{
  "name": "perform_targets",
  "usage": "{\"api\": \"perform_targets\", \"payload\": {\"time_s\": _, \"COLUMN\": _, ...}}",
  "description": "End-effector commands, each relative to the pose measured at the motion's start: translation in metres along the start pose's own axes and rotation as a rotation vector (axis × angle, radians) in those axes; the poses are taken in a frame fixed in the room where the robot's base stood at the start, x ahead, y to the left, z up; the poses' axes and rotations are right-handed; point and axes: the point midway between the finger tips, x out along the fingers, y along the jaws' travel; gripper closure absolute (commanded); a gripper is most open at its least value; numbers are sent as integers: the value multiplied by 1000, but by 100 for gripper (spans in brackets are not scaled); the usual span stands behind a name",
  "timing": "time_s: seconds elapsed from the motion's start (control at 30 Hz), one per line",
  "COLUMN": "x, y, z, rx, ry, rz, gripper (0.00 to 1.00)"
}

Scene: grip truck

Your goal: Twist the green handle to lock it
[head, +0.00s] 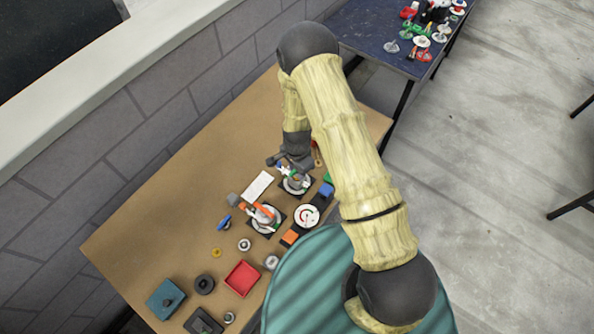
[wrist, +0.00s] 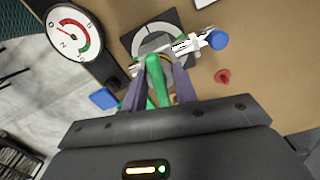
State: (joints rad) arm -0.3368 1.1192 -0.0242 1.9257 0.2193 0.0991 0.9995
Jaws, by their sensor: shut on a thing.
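The green handle (wrist: 157,82) stands between the two fingers of my gripper (wrist: 158,74) in the wrist view, and the fingers are shut on it. Its far end lies over a round grey-and-white dial on a black square plate (wrist: 132,40). In the head view my gripper (head: 284,166) is over this valve (head: 297,184) near the far end of the brown table, and my arm hides part of it. The exact turn angle of the handle is hard to tell.
A round white gauge (wrist: 73,34) is beside the valve. A blue knob (wrist: 218,39) and a red knob (wrist: 222,76) are to the right. On the table (head: 130,240) are an orange-handled valve (head: 264,209), a red tray (head: 242,279) and a teal box (head: 160,293). A brick wall borders it.

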Motion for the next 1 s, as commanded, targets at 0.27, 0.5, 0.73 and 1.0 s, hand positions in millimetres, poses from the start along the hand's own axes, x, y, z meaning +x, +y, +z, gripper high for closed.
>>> {"api": "perform_targets", "payload": {"time_s": 0.27, "x": 1, "y": 0, "z": 1, "rx": 154, "ry": 0, "rz": 1, "gripper": 92}}
{"api": "perform_targets", "payload": {"time_s": 0.5, "x": 1, "y": 0, "z": 1, "rx": 200, "ry": -1, "rz": 1, "gripper": 92}}
{"api": "perform_targets", "payload": {"time_s": 0.73, "x": 1, "y": 0, "z": 1, "rx": 318, "ry": 0, "rz": 1, "gripper": 92}}
{"api": "perform_targets", "payload": {"time_s": 1.0, "x": 1, "y": 1, "z": 1, "rx": 400, "ry": -1, "rz": 1, "gripper": 92}}
